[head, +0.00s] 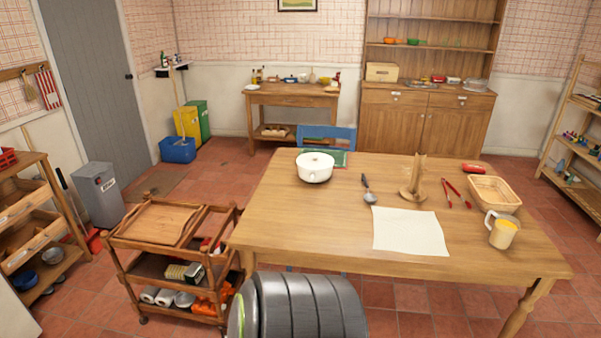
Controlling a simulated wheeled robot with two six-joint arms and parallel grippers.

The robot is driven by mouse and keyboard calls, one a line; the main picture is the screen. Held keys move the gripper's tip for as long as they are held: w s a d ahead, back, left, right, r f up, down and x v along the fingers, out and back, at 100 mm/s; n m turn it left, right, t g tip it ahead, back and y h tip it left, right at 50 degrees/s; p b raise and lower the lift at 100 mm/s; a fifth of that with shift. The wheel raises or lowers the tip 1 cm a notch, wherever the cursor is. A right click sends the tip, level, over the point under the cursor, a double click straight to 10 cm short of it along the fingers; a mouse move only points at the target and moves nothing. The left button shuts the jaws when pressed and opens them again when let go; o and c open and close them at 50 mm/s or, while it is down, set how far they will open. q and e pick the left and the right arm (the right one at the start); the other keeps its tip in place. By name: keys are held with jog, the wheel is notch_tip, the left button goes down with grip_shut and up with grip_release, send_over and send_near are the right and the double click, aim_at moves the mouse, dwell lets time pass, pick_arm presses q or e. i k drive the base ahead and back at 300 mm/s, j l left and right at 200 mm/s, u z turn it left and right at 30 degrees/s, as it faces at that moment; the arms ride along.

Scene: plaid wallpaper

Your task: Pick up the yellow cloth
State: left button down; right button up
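I cannot make out a clearly yellow cloth. A flat, pale cream sheet (409,231) lies near the front middle of the wooden table (290,222); I cannot tell whether it is cloth or paper. On the middle shelf of the cart (190,208) is a small yellowish item (177,271), too small to identify, beside a green and white one (195,274). Neither of my grippers is in view. A grey ribbed part at the bottom centre looks like my own arm.
On the table are a white pot (315,167), a ladle (368,190), a wooden stand (414,180), red tongs (456,193), a basket (494,192) and a mug with yellow contents (502,233). Shelves (30,225) stand left of the cart. Open tiled floor (225,170) lies behind it.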

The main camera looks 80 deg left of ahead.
aim_at(174, 272)
jog(key=k+j+u, duration=0.15)
jog(key=u, duration=0.35)
jog(key=k+j+u, duration=0.1)
jog(key=j+u, duration=0.35)
jog(key=k+j+u, duration=0.1)
jog(key=u, duration=0.4)
jog(key=j+u, duration=0.45)
jog(key=i+l, duration=0.05)
